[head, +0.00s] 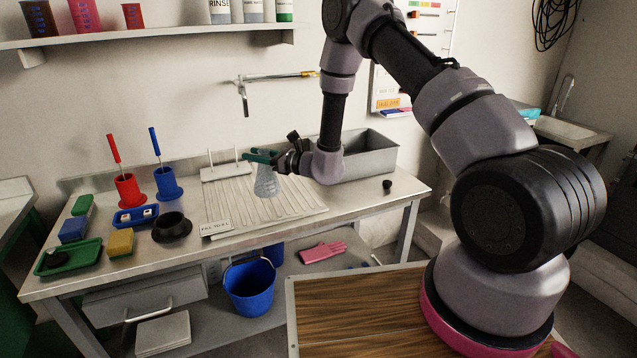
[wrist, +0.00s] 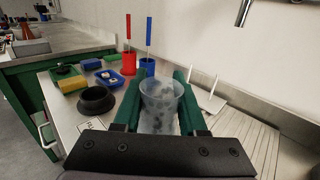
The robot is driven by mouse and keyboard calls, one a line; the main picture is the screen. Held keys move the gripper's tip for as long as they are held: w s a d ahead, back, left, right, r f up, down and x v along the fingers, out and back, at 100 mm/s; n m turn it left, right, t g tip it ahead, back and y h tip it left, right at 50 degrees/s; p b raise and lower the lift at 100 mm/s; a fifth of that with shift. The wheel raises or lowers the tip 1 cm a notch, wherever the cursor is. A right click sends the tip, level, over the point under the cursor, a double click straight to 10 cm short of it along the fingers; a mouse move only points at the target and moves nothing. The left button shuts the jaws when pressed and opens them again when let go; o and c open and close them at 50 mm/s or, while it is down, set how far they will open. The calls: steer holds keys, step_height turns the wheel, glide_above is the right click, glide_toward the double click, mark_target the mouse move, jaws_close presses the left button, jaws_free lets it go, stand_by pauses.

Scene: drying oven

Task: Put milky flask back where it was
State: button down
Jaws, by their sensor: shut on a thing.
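The milky flask (head: 268,183) is pale and translucent, and in the head view it hangs upright at my gripper over the ribbed drainboard. In the wrist view the flask (wrist: 160,103) stands between the two green fingers. My gripper (head: 260,158) is shut on it. In the wrist view the fingers of my gripper (wrist: 158,108) press on its left and right sides. The ribbed drainboard (head: 300,210) is beneath it. I cannot tell whether the flask's base touches the drainboard.
A black ring-shaped holder (head: 172,227) is left of the drainboard, near red (head: 129,190) and blue (head: 168,184) brush holders, a yellow sponge (head: 120,243) and a green tray (head: 68,257). A white peg rack (head: 226,172) stands behind. A sink basin (head: 372,160) and black stopper (head: 387,185) are right.

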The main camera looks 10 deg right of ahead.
steer(key=w+d+r+m+t+h, duration=0.1)
steer(key=w+d+m+t+h, duration=0.2)
steer(key=d, duration=0.6)
steer(key=w+d+m+t+h, duration=0.2)
steer(key=w+d+m+h, duration=0.15)
steer(key=d, duration=0.65)
steer(key=w+d+r+m+t+h, duration=0.1)
steer(key=w+d+m+t+h, duration=0.2)
steer(key=d, duration=0.6)
step_height(320, 180, down, 10)
steer(key=d+h, duration=0.1)
steer(key=shift+s+d+f+n, duration=0.25)
steer(key=shift+s+n, duration=0.05)
steer(key=shift+n, duration=0.05)
steer(key=shift+f, duration=0.2)
steer(key=shift+c, duration=2.3)
jaws_free()
steer(key=shift+r, duration=0.1)
